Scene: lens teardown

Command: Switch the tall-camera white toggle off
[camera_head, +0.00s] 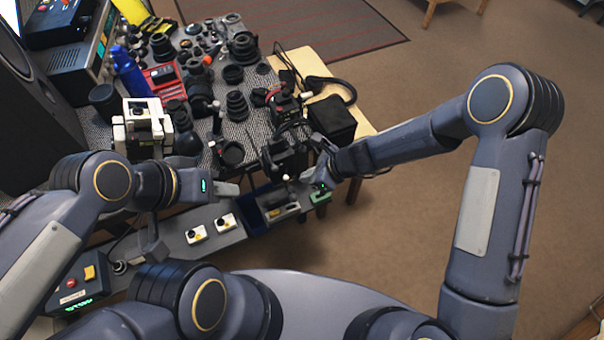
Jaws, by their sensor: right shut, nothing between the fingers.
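My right gripper (322,175) is shut and empty. It hangs beside a dark camera-like device (285,157), above a small green block (320,198) at the right end of the grey front ledge. A small white knob (286,178) shows below the dark device; I cannot tell whether it is the white toggle or which way it is set. Any contact between the gripper and a toggle is too small to tell. My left gripper (226,189) points right above the ledge, left of the dark device; its finger gap is not clear.
Two white switch boxes (196,234) (225,222) sit on the grey ledge (170,243). A white and black device (140,125) stands behind my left arm. Many lenses and a blue bottle (130,70) crowd the table. A black box (333,118) stands at right. Floor right is open.

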